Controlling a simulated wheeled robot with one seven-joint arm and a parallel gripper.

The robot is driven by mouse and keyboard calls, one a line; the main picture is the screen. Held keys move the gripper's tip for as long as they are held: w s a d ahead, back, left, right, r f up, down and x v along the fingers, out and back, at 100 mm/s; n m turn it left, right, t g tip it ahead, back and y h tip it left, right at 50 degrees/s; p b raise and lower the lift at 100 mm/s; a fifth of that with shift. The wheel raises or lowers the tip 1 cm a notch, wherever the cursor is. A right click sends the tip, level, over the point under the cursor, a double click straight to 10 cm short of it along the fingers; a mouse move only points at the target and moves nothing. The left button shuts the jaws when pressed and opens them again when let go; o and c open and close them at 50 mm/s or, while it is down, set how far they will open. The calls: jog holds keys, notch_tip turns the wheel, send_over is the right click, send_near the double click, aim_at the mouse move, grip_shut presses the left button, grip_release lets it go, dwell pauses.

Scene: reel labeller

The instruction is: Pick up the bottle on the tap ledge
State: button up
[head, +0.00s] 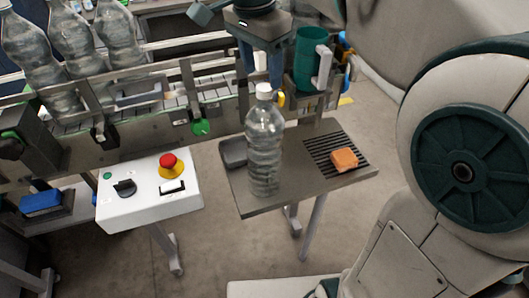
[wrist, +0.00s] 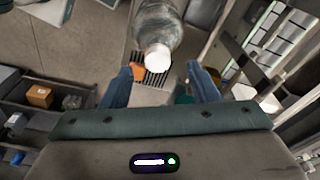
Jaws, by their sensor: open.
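A clear plastic bottle (head: 264,150) with a white cap stands upright on the grey tap ledge (head: 305,183), left of its black drain grille. In the wrist view the bottle (wrist: 157,22) shows at top centre, cap toward the camera. My gripper (head: 262,74) is behind and above the bottle in the head view, with its blue fingers pointing down. In the wrist view my gripper (wrist: 162,82) is open and empty, its fingers set apart, with the cap just beyond the gap between them. The fingers do not appear to touch the bottle.
An orange block (head: 344,159) lies on the grille. A green mug (head: 310,60) stands behind the ledge, right of my gripper. A white control box (head: 150,195) with a red button is to the left. Several large bottles (head: 75,45) line the conveyor at upper left.

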aim_at(264, 87)
jog(key=shift+d+f+p, duration=0.15)
jog(key=shift+f+p, duration=0.05)
jog(key=shift+f, duration=1.25)
jog(key=shift+d+f+p, duration=0.15)
jog(key=shift+f+p, duration=0.05)
jog(key=shift+f, duration=1.2)
grip_shut()
jog(key=shift+s+f, duration=0.1)
jog(key=shift+f, duration=0.1)
jog(key=shift+r, duration=0.1)
